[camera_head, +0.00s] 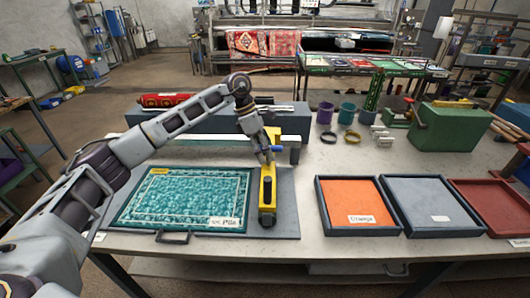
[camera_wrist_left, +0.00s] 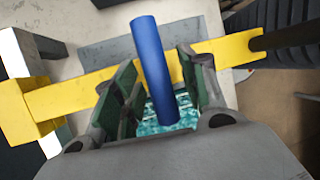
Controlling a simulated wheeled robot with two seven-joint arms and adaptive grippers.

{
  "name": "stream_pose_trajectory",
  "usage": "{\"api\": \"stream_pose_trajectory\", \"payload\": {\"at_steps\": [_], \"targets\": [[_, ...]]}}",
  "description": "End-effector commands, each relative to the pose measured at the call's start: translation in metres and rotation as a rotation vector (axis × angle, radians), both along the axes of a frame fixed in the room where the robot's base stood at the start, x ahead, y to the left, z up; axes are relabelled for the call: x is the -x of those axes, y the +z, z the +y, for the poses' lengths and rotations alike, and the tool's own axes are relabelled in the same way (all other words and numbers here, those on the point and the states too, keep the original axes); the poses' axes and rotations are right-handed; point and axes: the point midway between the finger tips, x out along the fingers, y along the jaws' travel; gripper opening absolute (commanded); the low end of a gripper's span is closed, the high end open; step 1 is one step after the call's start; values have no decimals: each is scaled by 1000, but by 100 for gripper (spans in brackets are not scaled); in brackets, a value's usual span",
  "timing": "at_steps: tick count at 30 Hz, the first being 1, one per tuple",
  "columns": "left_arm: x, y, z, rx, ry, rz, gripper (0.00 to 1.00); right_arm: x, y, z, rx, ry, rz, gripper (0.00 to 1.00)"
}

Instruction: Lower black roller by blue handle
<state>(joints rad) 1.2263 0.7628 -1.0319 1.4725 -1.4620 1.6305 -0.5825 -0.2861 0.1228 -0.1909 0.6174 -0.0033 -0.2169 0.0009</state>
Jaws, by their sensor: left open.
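The blue handle (camera_wrist_left: 150,60) is a short smooth rod. In the left wrist view it lies between the two green-padded fingers of my left gripper (camera_wrist_left: 156,78), with gaps on both sides. The gripper is open around it. The yellow arm also crosses the left wrist view (camera_wrist_left: 80,90). My right gripper is not in view.
A teal rug sample (camera_head: 185,198) lies on a grey board left of the yellow arm. An orange tray (camera_head: 388,231) and a grey tray (camera_head: 408,224) stand to the right. Cups, rings and a green box (camera_head: 450,128) are farther back. Bare tabletop (camera_head: 345,160) lies between.

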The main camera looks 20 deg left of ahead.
Motion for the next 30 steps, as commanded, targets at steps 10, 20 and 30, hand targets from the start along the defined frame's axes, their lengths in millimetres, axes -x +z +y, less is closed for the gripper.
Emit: {"api": "stream_pose_trajectory", "payload": {"at_steps": [10,20,30], "targets": [[-3,22,10,1,2,-3,43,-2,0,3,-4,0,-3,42],[-6,66,30,0,2,-2,43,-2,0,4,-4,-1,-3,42],[-8,101,47,0,0,0,43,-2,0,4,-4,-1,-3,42]]}}
